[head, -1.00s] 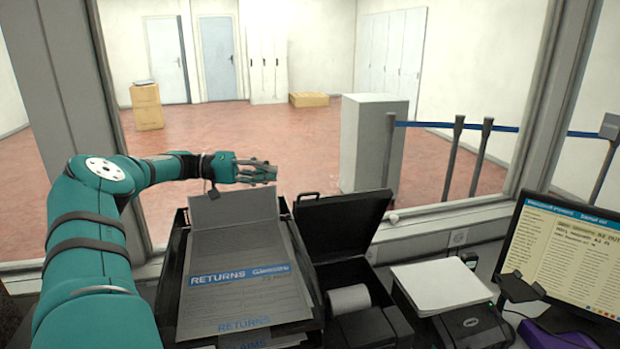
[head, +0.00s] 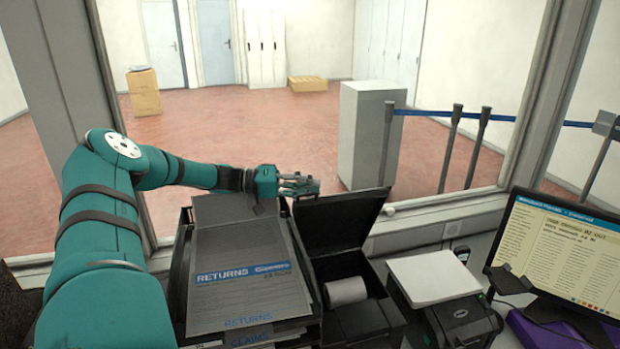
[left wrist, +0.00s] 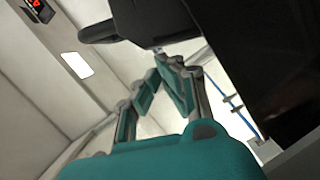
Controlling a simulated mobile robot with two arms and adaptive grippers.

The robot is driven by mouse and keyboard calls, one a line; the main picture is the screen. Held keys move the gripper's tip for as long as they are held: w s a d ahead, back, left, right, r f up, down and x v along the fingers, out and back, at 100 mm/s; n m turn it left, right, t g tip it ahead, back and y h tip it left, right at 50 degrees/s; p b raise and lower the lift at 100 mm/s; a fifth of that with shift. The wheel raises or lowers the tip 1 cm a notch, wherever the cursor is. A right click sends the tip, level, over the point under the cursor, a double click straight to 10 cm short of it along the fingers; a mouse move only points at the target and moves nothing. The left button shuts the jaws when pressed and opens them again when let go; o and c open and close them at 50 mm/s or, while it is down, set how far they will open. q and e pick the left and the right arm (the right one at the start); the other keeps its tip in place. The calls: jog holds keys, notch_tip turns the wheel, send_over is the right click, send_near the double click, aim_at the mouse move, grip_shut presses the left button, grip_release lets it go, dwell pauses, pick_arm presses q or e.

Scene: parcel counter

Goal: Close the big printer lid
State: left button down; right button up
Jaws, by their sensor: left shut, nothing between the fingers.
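The big printer (head: 368,322) stands on the counter right of the paper trays, with a paper roll (head: 345,290) showing inside it. Its black lid (head: 338,222) is raised and tilted back towards the window. My left gripper (head: 310,187) is shut and empty at the upper left corner of the lid, by the lid's top edge; I cannot tell whether it touches. In the left wrist view the gripper's fingers (left wrist: 170,80) show near a dark panel at the right, which looks like the lid (left wrist: 255,50). My right gripper is not in view.
Stacked trays with a returns form (head: 245,275) stand left of the printer, under my left forearm. A smaller printer (head: 462,318), a white paper stack (head: 434,278) and a monitor (head: 555,245) are to the right. The window frame (head: 430,212) runs behind the lid.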

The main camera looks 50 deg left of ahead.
aim_at(332, 195)
pick_arm(q)
jog(key=shift+w+f, duration=0.1)
jog(key=shift+f, duration=0.05)
jog(key=shift+s+d+p, duration=0.2)
jog(key=shift+d+p, duration=0.05)
jog(key=shift+p, duration=0.15)
jog(key=d+p, duration=0.1)
jog(key=s+d+m+p, duration=0.1)
jog(key=shift+s+d+f, duration=0.15)
jog(key=shift+d+f, duration=0.05)
jog(key=shift+d, duration=0.1)
jog(key=shift+s+d+f, duration=0.1)
jog(key=shift+d+f, duration=0.05)
jog(key=shift+f, duration=0.1)
